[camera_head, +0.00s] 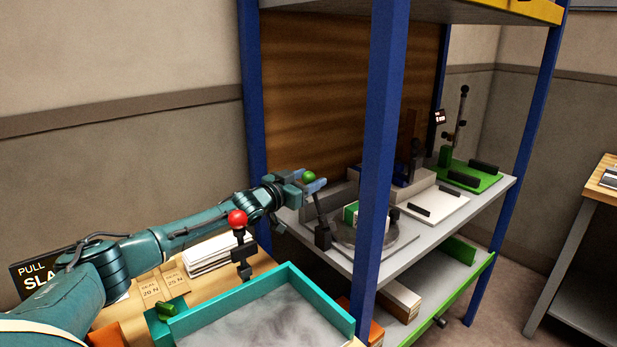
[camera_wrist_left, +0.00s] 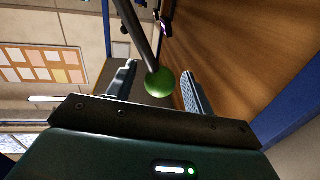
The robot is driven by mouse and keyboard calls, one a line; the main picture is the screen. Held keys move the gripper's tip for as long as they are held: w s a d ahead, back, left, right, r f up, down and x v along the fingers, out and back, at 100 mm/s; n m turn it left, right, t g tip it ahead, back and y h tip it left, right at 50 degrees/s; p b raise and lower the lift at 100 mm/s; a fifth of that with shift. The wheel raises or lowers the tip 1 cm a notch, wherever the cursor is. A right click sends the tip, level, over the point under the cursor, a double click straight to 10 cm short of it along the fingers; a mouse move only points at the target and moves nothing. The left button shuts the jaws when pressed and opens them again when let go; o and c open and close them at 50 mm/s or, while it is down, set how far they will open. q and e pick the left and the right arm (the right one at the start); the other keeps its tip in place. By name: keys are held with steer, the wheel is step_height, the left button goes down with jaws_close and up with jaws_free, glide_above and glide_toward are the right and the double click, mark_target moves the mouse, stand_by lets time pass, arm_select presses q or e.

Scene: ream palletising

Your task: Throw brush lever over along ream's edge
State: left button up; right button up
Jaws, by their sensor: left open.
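My left gripper (camera_head: 306,184) is open at the left end of the shelf, by a lever with a green ball knob (camera_head: 309,176). In the left wrist view the green knob (camera_wrist_left: 159,82) sits between the two open fingers of my left gripper (camera_wrist_left: 158,88), with visible gaps on both sides. The lever's dark rod (camera_head: 322,215) rises from a black base on the shelf and leans left toward the gripper. My right gripper is not in view.
The blue shelf post (camera_head: 379,170) stands just right of the lever. Below my arm are a red-knobbed lever (camera_head: 237,218), a teal-rimmed tray (camera_head: 262,296) and a white paper stack (camera_head: 214,254). A green-based fixture (camera_head: 470,178) stands farther right on the shelf.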

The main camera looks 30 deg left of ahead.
arm_select(q)
steer(key=shift+w, duration=0.25)
steer(key=shift+c, duration=0.2)
jaws_close()
stand_by(0.3)
